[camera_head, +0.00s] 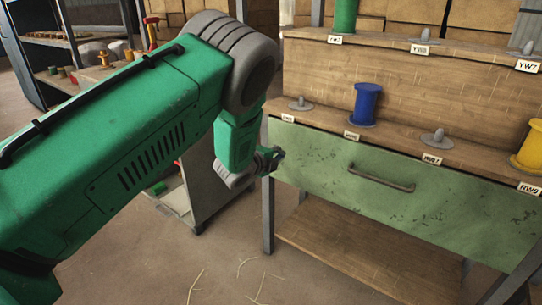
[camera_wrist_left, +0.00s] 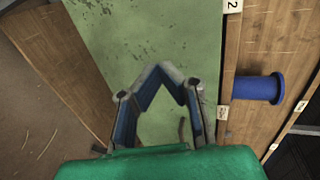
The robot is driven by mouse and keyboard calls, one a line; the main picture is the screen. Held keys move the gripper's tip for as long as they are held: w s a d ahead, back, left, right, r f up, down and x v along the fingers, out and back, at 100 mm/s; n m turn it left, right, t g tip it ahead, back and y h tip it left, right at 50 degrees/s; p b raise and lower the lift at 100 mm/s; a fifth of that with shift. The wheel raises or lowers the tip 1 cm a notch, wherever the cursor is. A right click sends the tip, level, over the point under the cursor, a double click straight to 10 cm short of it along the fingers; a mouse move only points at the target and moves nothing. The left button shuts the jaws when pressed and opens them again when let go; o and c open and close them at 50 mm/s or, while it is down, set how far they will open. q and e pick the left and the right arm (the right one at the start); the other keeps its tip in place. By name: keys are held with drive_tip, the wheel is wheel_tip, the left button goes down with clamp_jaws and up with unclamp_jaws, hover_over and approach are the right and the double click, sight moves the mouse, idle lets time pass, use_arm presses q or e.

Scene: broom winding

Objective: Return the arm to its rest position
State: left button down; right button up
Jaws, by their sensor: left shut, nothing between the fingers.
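My left arm (camera_head: 130,140) is green and reaches in from the left in the head view. Its gripper (camera_head: 270,160) is near the left end of the bench, in front of the green drawer (camera_head: 360,185). In the left wrist view the gripper (camera_wrist_left: 165,75) has its fingertips together with nothing between them. The green drawer front (camera_wrist_left: 110,30) lies beyond the fingers. My right gripper is not seen in either view.
A blue spool (camera_head: 366,104) stands on the bench's lower shelf, also seen in the wrist view (camera_wrist_left: 258,88). A yellow spool (camera_head: 530,148) is at the right, a green spool (camera_head: 345,16) on the upper shelf. The drawer handle (camera_head: 382,180) sticks out. Floor (camera_head: 235,270) is open in front.

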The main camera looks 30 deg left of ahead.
use_arm(q)
drive_tip(key=s+d+f+n+g+y+p, duration=0.1)
drive_tip(key=s+f+n+g+p, duration=0.2)
drive_tip(key=s, duration=0.6)
drive_tip(key=s+d+f+n+g, duration=0.15)
drive_tip(key=s+f+n, duration=0.3)
drive_tip(key=s, duration=0.45)
drive_tip(key=s+f+n+g+y+p, duration=0.1)
drive_tip(key=s+f+n+g+p, duration=0.25)
drive_tip(key=s, duration=0.65)
drive_tip(key=s+d+f+n+g, duration=0.1)
drive_tip(key=s+d+n+g, duration=0.1)
drive_tip(key=s, duration=0.8)
drive_tip(key=s+d+n+g+p, duration=0.1)
drive_tip(key=s+d+n+g, duration=0.2)
drive_tip(key=s, duration=0.8)
drive_tip(key=shift+d+f+n+g+h, duration=0.4)
drive_tip(key=shift+n+g, duration=0.1)
drive_tip(key=shift+n, duration=0.7)
